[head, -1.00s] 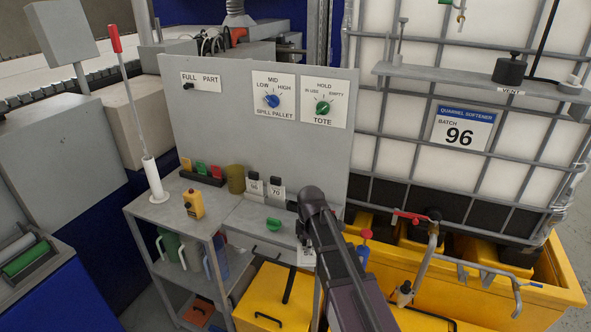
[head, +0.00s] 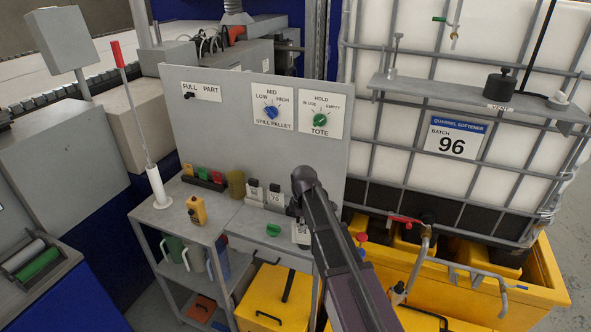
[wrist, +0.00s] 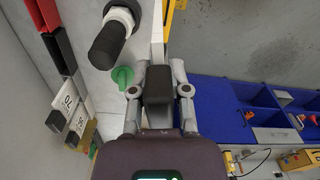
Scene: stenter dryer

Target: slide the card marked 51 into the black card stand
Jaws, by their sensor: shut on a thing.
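My gripper (wrist: 158,100) is shut on the black top block (wrist: 157,85) of a card. The card's white plate (wrist: 157,30) shows nearly edge-on in the wrist view. In the head view its white face (head: 301,233) hangs below the gripper, its number too small to read. A black block (wrist: 57,52), which looks like the black card stand, lies at upper left in the wrist view, apart from the held card. A red block (wrist: 42,15) is beside it. In the head view my arm appears to hide this spot.
A card marked 70 (wrist: 66,102) and another card (wrist: 80,124) stand left of my gripper. A green knob (wrist: 122,77) and a black cylinder (wrist: 108,45) are close to the fingers. The grey panel (head: 225,130) rises behind the bench; a yellow pallet (head: 540,270) lies right.

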